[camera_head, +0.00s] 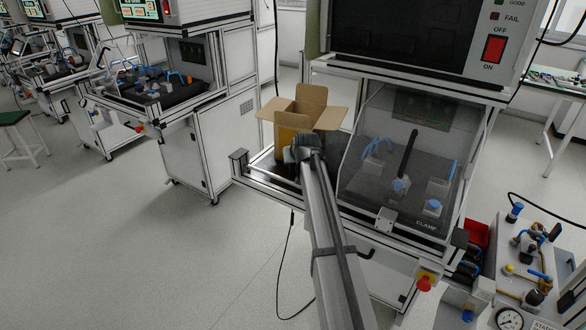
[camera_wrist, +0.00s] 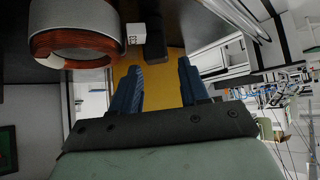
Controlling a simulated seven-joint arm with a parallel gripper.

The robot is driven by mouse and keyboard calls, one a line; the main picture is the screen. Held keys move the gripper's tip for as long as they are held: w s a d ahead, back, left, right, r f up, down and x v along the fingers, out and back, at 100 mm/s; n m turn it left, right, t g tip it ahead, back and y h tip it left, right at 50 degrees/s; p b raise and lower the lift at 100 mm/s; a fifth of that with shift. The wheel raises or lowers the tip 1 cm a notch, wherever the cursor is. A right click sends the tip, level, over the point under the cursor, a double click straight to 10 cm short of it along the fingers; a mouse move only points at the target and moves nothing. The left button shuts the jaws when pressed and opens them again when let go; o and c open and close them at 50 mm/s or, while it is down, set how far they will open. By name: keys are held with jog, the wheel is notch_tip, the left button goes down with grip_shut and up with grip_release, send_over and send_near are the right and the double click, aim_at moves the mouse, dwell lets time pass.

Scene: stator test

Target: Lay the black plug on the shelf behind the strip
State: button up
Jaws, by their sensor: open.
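My gripper (camera_wrist: 159,66) shows in the wrist view as two blue fingers, spread apart with nothing between them. A dark block (camera_wrist: 156,38), possibly the black plug, is just beyond the fingertips, beside a small white block (camera_wrist: 137,34). I cannot tell whether it is the plug, or whether the two blocks touch. In the head view my arm reaches to the bench beside the open cardboard box (camera_head: 296,112); the fingers are hidden there, and I cannot make out the plug or strip.
A ring with copper windings (camera_wrist: 75,45) is close to the left finger in the wrist view. A yellow surface (camera_wrist: 160,80) lies behind the fingers. In the head view, a clear-covered test station (camera_head: 400,165) stands right of my arm. Open floor (camera_head: 130,250) lies to the left.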

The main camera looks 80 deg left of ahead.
aim_at(293, 166)
jog(key=shift+x, duration=2.65)
jog(key=shift+w+d+f, duration=0.15)
jog(key=c, duration=0.8)
